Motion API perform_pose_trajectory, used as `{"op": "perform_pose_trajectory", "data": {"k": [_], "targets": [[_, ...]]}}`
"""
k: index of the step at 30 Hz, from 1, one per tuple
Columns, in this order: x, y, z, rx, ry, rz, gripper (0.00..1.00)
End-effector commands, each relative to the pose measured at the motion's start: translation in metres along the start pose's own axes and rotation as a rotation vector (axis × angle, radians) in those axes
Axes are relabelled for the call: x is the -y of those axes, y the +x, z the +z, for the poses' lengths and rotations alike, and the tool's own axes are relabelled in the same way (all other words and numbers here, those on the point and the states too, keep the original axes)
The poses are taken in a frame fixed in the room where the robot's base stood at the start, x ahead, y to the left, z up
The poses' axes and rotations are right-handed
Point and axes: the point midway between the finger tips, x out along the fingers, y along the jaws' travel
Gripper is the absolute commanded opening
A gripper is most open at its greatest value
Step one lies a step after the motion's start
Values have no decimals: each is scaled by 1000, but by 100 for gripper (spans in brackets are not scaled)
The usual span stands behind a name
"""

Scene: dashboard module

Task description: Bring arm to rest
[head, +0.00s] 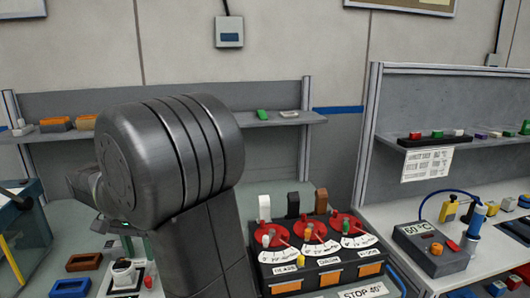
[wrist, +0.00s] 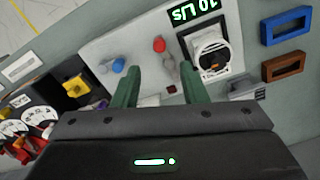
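My gripper (wrist: 161,72) shows in the wrist view with its two green fingers apart and nothing between them. The fingers point at a pale panel (wrist: 135,40) that carries a blue-tipped lever (wrist: 118,65), a red-tipped lever (wrist: 159,45) and a white round knob (wrist: 211,55). A display (wrist: 194,11) above the knob reads 10 L/s. Contact with the panel cannot be told. In the head view my dark arm link covers the middle left, and the gripper is mostly hidden behind it. The dashboard module (head: 322,262) with red dials stands right of my arm.
On the right bench stand a grey box reading 60 °C (head: 432,250) and several small parts. The air above the dashboard module looks clear.

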Motion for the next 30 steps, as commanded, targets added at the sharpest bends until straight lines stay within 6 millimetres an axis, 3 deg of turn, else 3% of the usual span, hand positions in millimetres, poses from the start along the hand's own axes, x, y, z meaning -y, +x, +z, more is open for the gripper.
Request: {"op": "perform_pose_trajectory", "data": {"k": [6, 13, 19, 30], "targets": [[-1, 44, 0, 3, 0, 4, 39], [0, 78, 0, 2, 0, 3, 39], [0, 90, 0, 0, 0, 0, 39], [0, 90, 0, 0, -4, 0, 39]]}}
